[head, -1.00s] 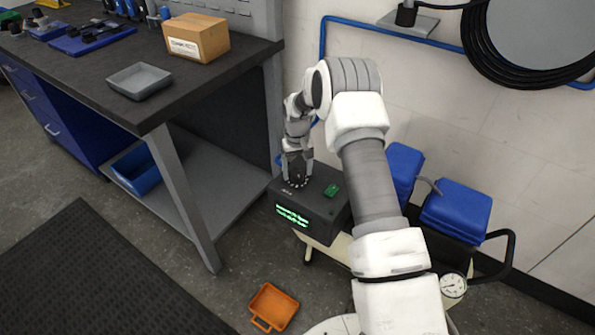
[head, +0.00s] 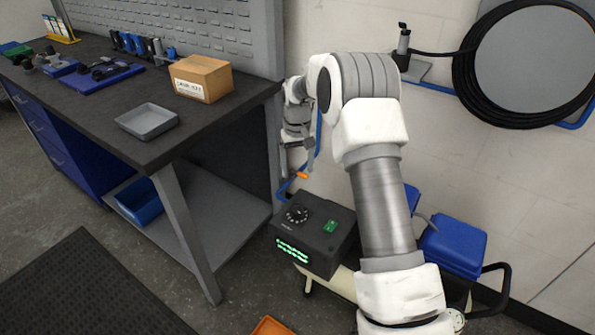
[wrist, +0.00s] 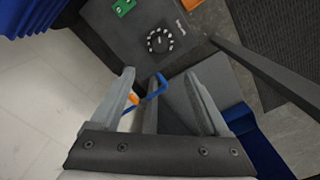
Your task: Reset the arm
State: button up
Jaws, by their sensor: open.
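My arm reaches forward in the head view, and my gripper (head: 298,160) hangs above and behind the dark control box. In the wrist view my gripper (wrist: 158,88) shows its two fingers spread apart with nothing held between them. The dark box (head: 318,258) has a round dial (head: 297,215), a green switch (head: 330,226) and a lit green display. The dial also shows in the wrist view (wrist: 159,40), beyond the fingertips and apart from them.
A workbench (head: 190,145) with a grey tray (head: 147,121) and a cardboard box (head: 202,78) stands left. Blue cases (head: 453,246) lie right of the box. An orange bin (head: 271,327) is on the floor. A hose reel (head: 535,60) hangs on the wall.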

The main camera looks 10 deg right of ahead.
dwell(0.4)
jog(key=s+r+t, duration=0.1)
jog(key=s+r, duration=0.7)
jog(key=r, duration=0.3)
jog(key=s+r+t, duration=0.2)
jog(key=s+r, duration=0.6)
jog(key=r, duration=0.2)
jog(key=s+r+t, duration=0.2)
jog(key=s+t, duration=0.1)
jog(key=s, duration=1.8)
notch_tip(320, 180, up, 17)
jog(key=p, duration=1.7)
jog(key=shift+s+a+f+m, duration=0.15)
jog(key=shift+s+f+m, duration=0.05)
jog(key=shift+m, duration=0.2)
